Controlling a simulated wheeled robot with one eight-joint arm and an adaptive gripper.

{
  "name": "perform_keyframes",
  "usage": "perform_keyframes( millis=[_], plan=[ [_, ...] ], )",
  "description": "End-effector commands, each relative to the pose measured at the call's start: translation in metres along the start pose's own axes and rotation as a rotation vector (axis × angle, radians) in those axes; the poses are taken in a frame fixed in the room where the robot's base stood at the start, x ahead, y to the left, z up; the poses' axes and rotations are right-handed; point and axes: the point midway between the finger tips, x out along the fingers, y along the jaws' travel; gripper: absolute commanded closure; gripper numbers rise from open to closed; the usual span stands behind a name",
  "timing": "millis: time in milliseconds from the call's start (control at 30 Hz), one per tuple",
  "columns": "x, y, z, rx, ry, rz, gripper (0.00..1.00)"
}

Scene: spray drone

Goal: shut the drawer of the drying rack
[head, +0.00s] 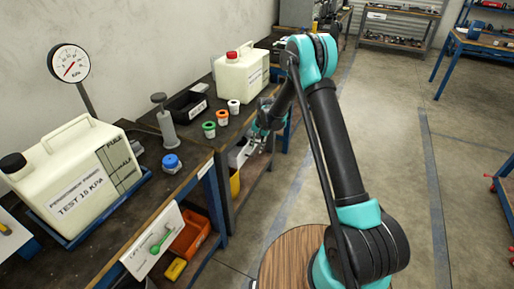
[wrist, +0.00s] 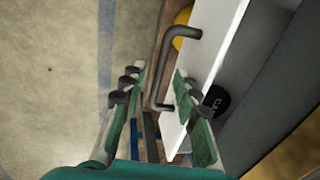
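The drawer's white front (wrist: 212,68) and its dark bar handle (wrist: 157,75) show in the wrist view. The drawer stands open, with a grey inside behind the front and a black round item (wrist: 216,101) in it. My gripper (wrist: 160,88) is open, with the handle between its two fingers in this view; I cannot tell whether either finger touches it. In the head view my gripper (head: 248,150) is at the front of the far bench, low beside its edge, and my arm hides part of that area.
A yellow object (wrist: 183,28) lies beyond the drawer front. On the benches are a jerrycan (head: 240,75), coloured-lid jars (head: 222,118), a black bin (head: 187,104) and a test tank (head: 75,180). A white panel with a green handle (head: 157,240) juts out nearer.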

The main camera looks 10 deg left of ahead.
Motion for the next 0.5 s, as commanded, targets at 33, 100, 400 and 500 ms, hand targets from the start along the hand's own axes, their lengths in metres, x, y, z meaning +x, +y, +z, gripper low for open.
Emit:
perform_keyframes(
  millis=[33, 100, 400, 500],
  plan=[
    [0.002, 0.0, 0.0, 0.0, 0.0, 0.0, 0.69],
    [0.0031, 0.0, 0.0001, 0.0, 0.0, 0.0, 0.69],
    [0.003, 0.0, 0.0001, 0.0, 0.0, 0.0, 0.8],
    [0.003, 0.0, 0.0001, 0.0, 0.0, 0.0, 0.93]
  ],
)
